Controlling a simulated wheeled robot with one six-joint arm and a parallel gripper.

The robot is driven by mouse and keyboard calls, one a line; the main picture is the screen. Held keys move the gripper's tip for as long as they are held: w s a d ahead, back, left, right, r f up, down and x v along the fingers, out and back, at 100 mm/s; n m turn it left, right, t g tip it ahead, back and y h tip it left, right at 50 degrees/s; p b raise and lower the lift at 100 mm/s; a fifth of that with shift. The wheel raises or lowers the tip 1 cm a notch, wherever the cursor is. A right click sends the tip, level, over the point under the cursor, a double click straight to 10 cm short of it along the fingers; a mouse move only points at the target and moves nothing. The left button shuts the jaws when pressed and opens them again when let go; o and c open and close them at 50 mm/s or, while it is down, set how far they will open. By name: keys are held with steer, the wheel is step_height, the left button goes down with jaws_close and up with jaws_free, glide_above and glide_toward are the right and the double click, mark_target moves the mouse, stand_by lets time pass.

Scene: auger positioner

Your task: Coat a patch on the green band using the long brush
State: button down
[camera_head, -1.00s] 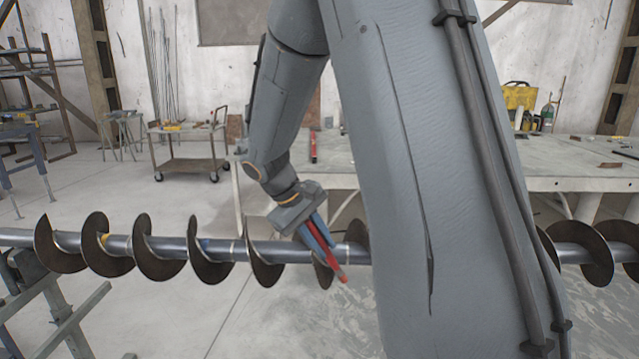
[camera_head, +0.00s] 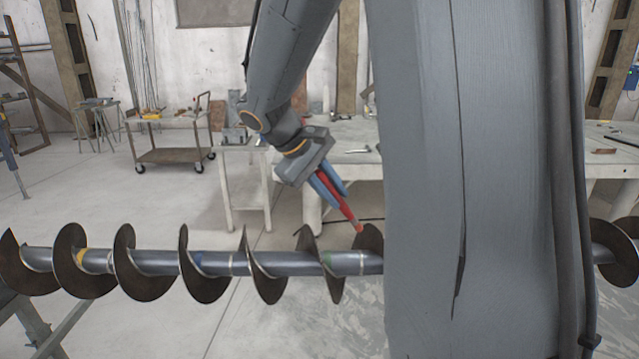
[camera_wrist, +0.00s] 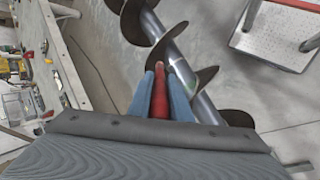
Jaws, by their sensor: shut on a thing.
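The auger shaft (camera_head: 155,262) runs across the head view with dark spiral flights around it. A green band (camera_head: 327,262) shows on the shaft, partly behind a flight, just left of my column. Yellow (camera_head: 82,258) and blue (camera_head: 197,262) bands lie further left. My gripper (camera_head: 331,186) is shut on a red-handled brush (camera_head: 347,208), which points down and right. The brush's lower end is above the shaft, beside a flight right of the green band. The wrist view shows the red brush (camera_wrist: 160,95) between the blue fingers; its bristles cannot be made out.
A workbench (camera_head: 360,130) with small tools stands behind. A small side table (camera_head: 240,145) and a cart (camera_head: 170,155) stand further left. My column hides part of the shaft. The wrist view shows a metal platform (camera_wrist: 275,40) beyond the shaft.

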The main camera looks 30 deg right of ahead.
steer(key=shift+w+f, duration=0.1)
steer(key=shift+w, duration=0.25)
steer(key=shift+s+f+b, duration=0.1)
steer(key=shift+f+b, duration=2.35)
steer(key=shift+f, duration=0.4)
steer(key=shift+f+b, duration=0.5)
steer(key=shift+f, duration=0.25)
steer(key=shift+a, duration=0.1)
steer(key=w+a+p, duration=0.1)
steer(key=w+a, duration=0.2)
steer(key=a, duration=0.2)
steer(key=shift+w+a, duration=0.35)
